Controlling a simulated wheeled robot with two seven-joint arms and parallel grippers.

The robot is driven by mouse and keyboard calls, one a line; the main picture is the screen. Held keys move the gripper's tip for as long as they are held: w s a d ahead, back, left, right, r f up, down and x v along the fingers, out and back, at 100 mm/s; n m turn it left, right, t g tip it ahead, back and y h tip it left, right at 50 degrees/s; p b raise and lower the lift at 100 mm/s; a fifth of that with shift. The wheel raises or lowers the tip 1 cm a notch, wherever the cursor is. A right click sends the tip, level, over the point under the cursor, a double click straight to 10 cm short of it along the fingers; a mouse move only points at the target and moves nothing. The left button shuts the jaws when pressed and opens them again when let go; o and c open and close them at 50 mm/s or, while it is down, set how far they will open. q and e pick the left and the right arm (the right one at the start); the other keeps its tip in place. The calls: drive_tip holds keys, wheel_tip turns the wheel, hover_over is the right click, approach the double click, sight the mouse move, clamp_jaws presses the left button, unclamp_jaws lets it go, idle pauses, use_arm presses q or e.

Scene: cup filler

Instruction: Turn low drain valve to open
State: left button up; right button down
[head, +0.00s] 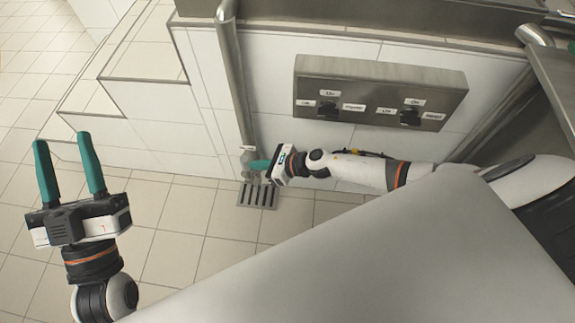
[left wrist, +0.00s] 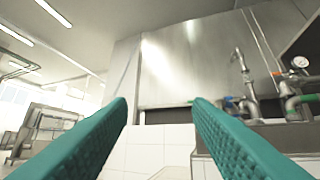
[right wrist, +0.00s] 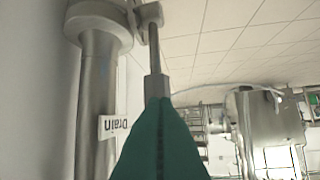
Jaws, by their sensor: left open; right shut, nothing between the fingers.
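The drain valve (head: 247,161) is low on the metal drain pipe (head: 233,75), above the floor grate. In the right wrist view, a thin metal lever (right wrist: 151,45) with a grey block end (right wrist: 157,84) juts from the valve body (right wrist: 99,22). A "Drain" label (right wrist: 114,127) is on the pipe. My right gripper (head: 260,165) is shut and empty beside the valve. Its teal fingertips (right wrist: 159,102) overlap the lever's end in view; I cannot tell if they touch. My left gripper (head: 62,140) is open and empty, far left of the valve; its fingers also show in the left wrist view (left wrist: 158,102).
A floor grate (head: 257,195) lies under the valve. A metal panel with two black knobs (head: 382,92) is on the tiled wall above my right forearm. White tiled steps (head: 145,60) rise at the left. Tiled floor (head: 180,235) is clear between my grippers.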

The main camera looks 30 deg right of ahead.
drive_tip(key=shift+w+a+r, duration=0.15)
drive_tip(key=shift+a+r, duration=0.1)
drive_tip(key=shift+r, duration=0.15)
use_arm(q)
wheel_tip(320, 180, down, 7)
drive_tip(key=w+g+y+p, duration=0.1)
drive_tip(key=w+g+p, duration=0.1)
drive_tip(key=g, duration=0.3)
drive_tip(key=shift+w+a+r+y, duration=0.15)
drive_tip(key=shift+w+a+y, duration=0.1)
drive_tip(key=shift+w+y, duration=0.15)
use_arm(e)
drive_tip(key=v, duration=1.2)
drive_tip(key=shift+d+f, duration=0.2)
drive_tip(key=shift+f, duration=0.15)
